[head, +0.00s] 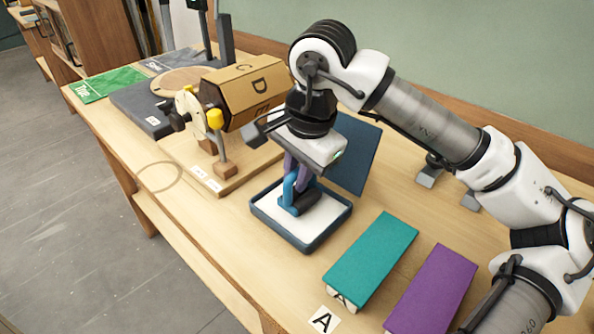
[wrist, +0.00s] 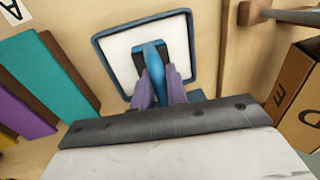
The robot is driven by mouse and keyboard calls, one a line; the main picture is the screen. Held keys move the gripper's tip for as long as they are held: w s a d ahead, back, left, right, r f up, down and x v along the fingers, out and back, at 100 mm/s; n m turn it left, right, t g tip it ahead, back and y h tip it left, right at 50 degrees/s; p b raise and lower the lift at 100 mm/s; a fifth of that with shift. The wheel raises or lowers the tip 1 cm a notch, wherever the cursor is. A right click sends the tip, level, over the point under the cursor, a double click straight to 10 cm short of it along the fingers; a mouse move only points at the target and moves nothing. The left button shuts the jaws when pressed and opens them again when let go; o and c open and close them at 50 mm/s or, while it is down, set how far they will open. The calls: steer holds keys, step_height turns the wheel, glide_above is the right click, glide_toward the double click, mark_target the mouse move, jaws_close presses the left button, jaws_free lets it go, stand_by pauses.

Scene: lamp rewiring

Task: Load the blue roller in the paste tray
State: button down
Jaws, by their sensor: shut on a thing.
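The paste tray (head: 300,247) is a dark blue square tray with a white inside, on the bench below my gripper. It also shows in the wrist view (wrist: 98,58). My gripper (head: 294,176) points down over the tray, its purple fingers shut on the blue handle of the blue roller (head: 289,192). The roller's dark drum (head: 306,200) is low inside the tray, at or just above the white surface; contact is unclear. In the wrist view the blue handle (wrist: 152,56) stands between the fingers (wrist: 158,76), which hide part of it.
A wooden lettered drum (head: 248,95) stands on a wooden base left of the tray. A dark blue panel (head: 354,155) is behind it. Teal (head: 372,258) and purple (head: 434,290) blocks lie to the right, near a card marked A (head: 323,320).

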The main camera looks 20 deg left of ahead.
steer(key=shift+f+b, duration=0.6)
steer(key=shift+b, duration=0.1)
stand_by(1.7)
steer(key=shift+r, duration=0.1)
steer(key=shift+r+p, duration=2.15)
steer(key=shift+r, duration=1.35)
steer(key=shift+s+f, duration=0.1)
steer(key=shift+s, duration=0.05)
